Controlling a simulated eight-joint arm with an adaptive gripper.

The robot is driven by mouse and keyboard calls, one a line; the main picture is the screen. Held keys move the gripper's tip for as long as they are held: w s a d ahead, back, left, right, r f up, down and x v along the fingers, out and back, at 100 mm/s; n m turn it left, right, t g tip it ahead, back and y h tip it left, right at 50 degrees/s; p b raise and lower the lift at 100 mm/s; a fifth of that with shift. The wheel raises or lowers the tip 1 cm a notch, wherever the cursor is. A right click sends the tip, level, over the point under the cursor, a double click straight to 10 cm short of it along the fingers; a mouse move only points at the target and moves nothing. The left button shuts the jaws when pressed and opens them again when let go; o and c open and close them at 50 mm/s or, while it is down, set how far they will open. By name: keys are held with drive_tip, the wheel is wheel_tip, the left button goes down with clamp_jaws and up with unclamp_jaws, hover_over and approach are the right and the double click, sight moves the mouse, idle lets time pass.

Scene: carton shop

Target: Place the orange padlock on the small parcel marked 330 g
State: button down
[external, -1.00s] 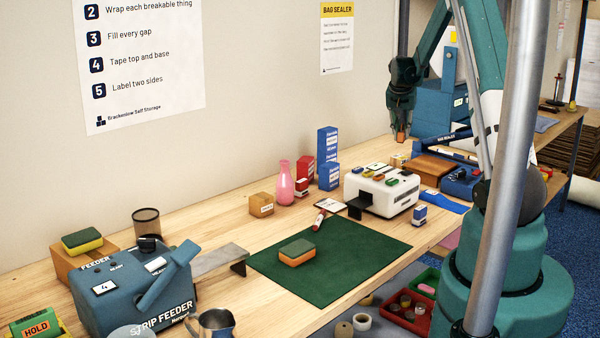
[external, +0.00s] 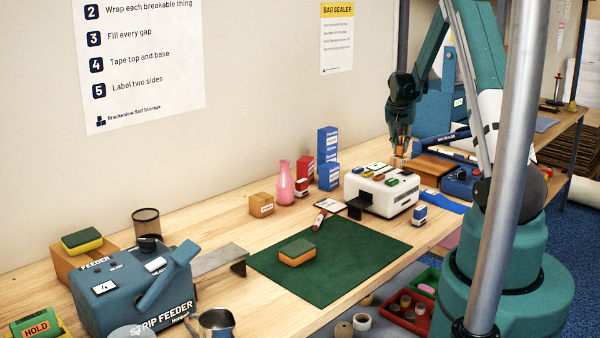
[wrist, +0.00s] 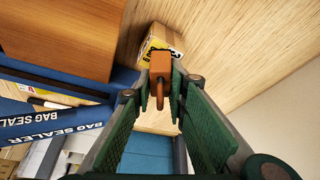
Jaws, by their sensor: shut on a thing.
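The orange padlock (wrist: 160,66) is between my gripper's green fingers (wrist: 160,88) in the wrist view, its shackle toward the camera. My gripper (external: 401,144) is shut on it at the back right of the bench in the external view. A small cardboard parcel (wrist: 176,42) with a white and yellow label lies right beyond the padlock, which partly covers it; the weight is not readable. That parcel (external: 396,161) shows just below my gripper in the external view. I cannot tell whether padlock and parcel touch. Another small parcel (external: 261,204) stands farther left, its label too small to read.
A brown box (external: 427,167) and the blue bag sealer (external: 460,182) sit close to the right of the parcel. A white machine (external: 382,192) with several small items on top stands in front. The wall is close behind.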

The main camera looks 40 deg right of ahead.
drive_tip(key=shift+f, duration=0.3)
drive_tip(key=shift+f, duration=0.15)
drive_tip(key=c, duration=2.3)
unclamp_jaws()
drive_tip(key=shift+o, duration=0.2)
drive_tip(key=v, duration=1.2)
drive_tip(key=shift+b, duration=0.35)
